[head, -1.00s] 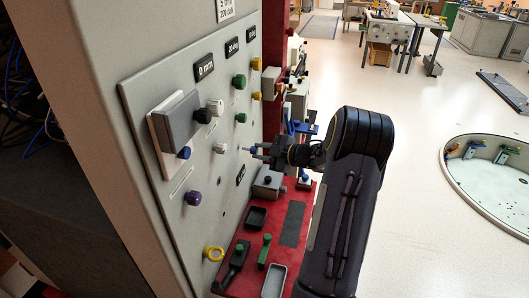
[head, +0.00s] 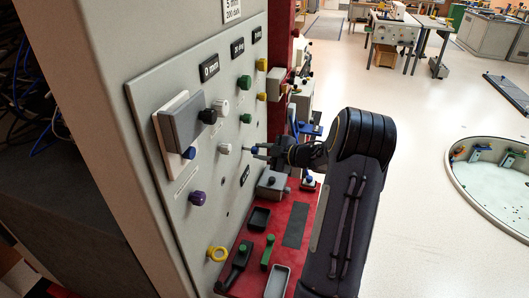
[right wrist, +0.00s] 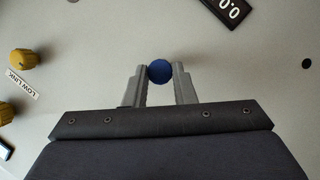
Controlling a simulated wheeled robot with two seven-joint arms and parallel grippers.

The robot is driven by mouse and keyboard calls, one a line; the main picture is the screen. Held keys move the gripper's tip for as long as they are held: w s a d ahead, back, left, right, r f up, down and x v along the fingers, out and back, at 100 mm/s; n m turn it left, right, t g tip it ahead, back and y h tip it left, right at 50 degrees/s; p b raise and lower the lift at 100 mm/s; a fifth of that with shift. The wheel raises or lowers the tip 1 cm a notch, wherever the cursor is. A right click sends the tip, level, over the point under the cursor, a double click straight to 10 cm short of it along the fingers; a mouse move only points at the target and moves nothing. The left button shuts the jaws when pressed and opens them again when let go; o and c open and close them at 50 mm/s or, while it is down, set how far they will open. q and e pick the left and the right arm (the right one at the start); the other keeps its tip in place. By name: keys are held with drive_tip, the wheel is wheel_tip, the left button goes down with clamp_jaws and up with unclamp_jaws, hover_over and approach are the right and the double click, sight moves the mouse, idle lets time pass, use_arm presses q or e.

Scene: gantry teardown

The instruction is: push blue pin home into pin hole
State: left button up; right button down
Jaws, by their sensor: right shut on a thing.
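The blue pin (head: 254,150) is between the fingers of my right gripper (head: 260,151), in front of the grey upright panel (head: 235,125). In the right wrist view the pin's round blue end (right wrist: 159,71) sits between the two grey fingertips of the gripper (right wrist: 159,78), which is shut on it. The pin points toward the panel, close to its face. The pin hole at its tip is hidden, so I cannot tell how deep the pin sits. My left gripper is not in view.
Knobs stand out from the panel, among them a white one (head: 225,148), a green one (head: 245,118) and a purple one (head: 197,197). A grey box (head: 180,127) juts out at left. Below is a red shelf (head: 294,213) with trays and tools. Open floor lies to the right.

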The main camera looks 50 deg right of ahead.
sight(254, 150)
drive_tip(key=shift+w+a, duration=0.25)
drive_tip(key=shift+w, duration=0.1)
idle(0.3)
drive_tip(key=shift+w+a, duration=0.25)
drive_tip(key=shift+w, duration=0.25)
drive_tip(key=shift+w+a, duration=0.1)
drive_tip(key=shift+w, duration=0.1)
drive_tip(key=shift+w+a, duration=0.25)
drive_tip(key=shift+w, duration=0.15)
drive_tip(key=c, duration=1.1)
unclamp_jaws()
drive_tip(key=shift+w, duration=0.1)
drive_tip(key=shift+d, duration=0.1)
drive_tip(key=shift+d+f+v, duration=0.15)
drive_tip(key=shift+d+v, duration=0.05)
drive_tip(key=shift+v, duration=1.75)
drive_tip(key=shift+d+f+v, duration=0.15)
drive_tip(key=shift+f+v, duration=0.05)
drive_tip(key=shift+v, duration=1.75)
drive_tip(key=shift+d+f+v, duration=0.15)
drive_tip(key=shift+d+v, duration=0.05)
drive_tip(key=shift+v, duration=1.7)
